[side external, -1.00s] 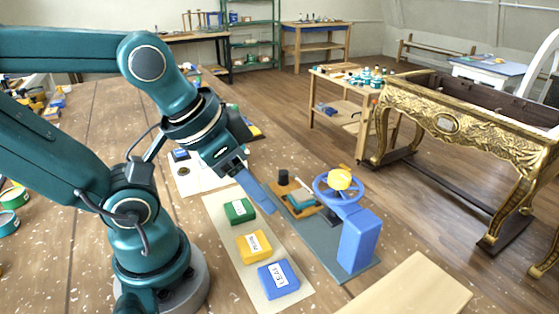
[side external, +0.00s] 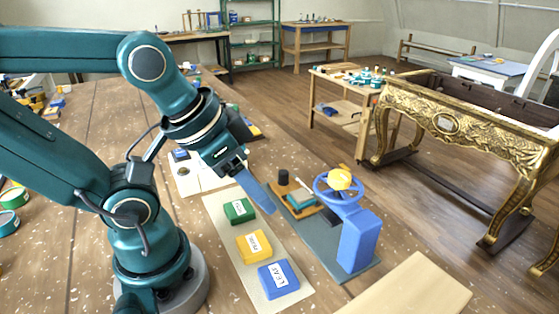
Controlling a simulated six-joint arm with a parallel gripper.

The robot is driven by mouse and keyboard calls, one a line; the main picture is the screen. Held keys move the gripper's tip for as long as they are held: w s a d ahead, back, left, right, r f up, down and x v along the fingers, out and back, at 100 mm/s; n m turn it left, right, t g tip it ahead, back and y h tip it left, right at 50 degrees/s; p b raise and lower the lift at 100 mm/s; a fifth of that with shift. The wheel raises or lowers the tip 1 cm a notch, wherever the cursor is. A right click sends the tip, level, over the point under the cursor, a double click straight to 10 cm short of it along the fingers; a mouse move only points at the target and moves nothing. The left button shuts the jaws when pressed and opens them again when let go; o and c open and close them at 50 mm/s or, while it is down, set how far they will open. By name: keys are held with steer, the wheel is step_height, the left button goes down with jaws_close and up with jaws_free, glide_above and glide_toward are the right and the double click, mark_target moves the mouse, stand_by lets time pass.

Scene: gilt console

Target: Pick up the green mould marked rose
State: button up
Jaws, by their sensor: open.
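The green mould (side external: 239,210) lies flat at the far end of a pale strip (side external: 219,222) on the bench. It has a white label too small to read surely. My gripper (side external: 262,200) is open and empty, pointing down and to the right. Its visible blue finger hangs above and just right of the green mould in the picture, apart from it; the other finger is mostly hidden. A yellow mould (side external: 253,246) and a blue mould (side external: 278,279) marked LEAF lie nearer on the same strip.
Right of the strip, a blue press (side external: 358,238) with a handwheel stands on a grey mat (side external: 318,243), beside a wooden board with a teal block (side external: 301,201) and a black cylinder (side external: 283,177). A pale board (side external: 415,288) lies at front right. A gilt console (side external: 470,130) stands beyond.

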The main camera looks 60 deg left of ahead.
steer(key=o, duration=0.8)
